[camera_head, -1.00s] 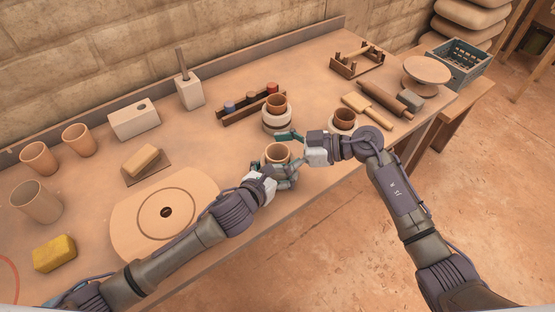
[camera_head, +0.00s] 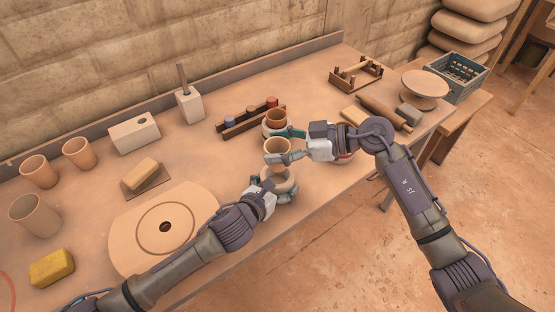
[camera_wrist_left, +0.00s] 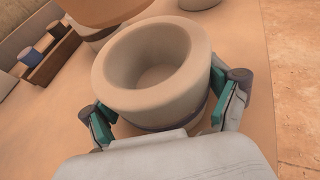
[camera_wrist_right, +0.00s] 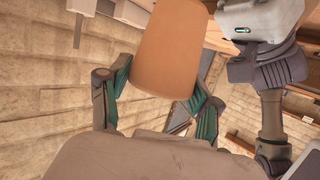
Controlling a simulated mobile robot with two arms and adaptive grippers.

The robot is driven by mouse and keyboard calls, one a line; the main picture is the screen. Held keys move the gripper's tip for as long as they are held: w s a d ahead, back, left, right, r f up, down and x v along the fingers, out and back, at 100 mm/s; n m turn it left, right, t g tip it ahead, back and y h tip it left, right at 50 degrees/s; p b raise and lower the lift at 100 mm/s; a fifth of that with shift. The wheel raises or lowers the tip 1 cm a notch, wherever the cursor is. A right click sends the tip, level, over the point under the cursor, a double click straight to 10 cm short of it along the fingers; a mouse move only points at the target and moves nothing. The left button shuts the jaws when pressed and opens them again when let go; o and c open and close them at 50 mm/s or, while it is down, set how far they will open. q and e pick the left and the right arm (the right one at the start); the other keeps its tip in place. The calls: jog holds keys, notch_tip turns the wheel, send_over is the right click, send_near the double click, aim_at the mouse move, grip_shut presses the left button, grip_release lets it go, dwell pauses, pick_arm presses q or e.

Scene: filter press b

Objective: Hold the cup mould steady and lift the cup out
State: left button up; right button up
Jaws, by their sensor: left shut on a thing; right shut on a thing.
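The cup mould (camera_head: 283,180) is a pale, thick-walled round pot standing on the table. My left gripper (camera_head: 280,190) is shut around its sides. In the left wrist view the mould (camera_wrist_left: 195,68) is upright and its hollow is empty, with a teal finger pad on each side. An orange-brown clay cup (camera_head: 277,148) is above the mould, apart from it. My right gripper (camera_head: 287,146) is shut on the cup's sides. The cup also shows between the finger pads in the right wrist view (camera_wrist_right: 165,48), and its lower part in the left wrist view (camera_wrist_left: 105,10).
Another mould (camera_head: 268,130) with a cup (camera_head: 277,115) stands just behind the held cup. A further mould (camera_head: 345,157) is mostly hidden by my right gripper. A wooden rack (camera_head: 240,123) and a round bat (camera_head: 130,228) lie to the left. A rolling pin (camera_head: 380,110) lies right.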

pick_arm(q)
jog(key=shift+f, duration=0.1)
pick_arm(e)
jog(key=shift+r, duration=1.6)
pick_arm(q)
jog(key=o, duration=1.2)
jog(key=v, duration=1.1)
jog(key=shift+s+a, duration=0.2)
jog(key=shift+s, duration=0.05)
jog(key=shift+s+a+r, duration=0.1)
jog(key=shift+s+r, duration=0.1)
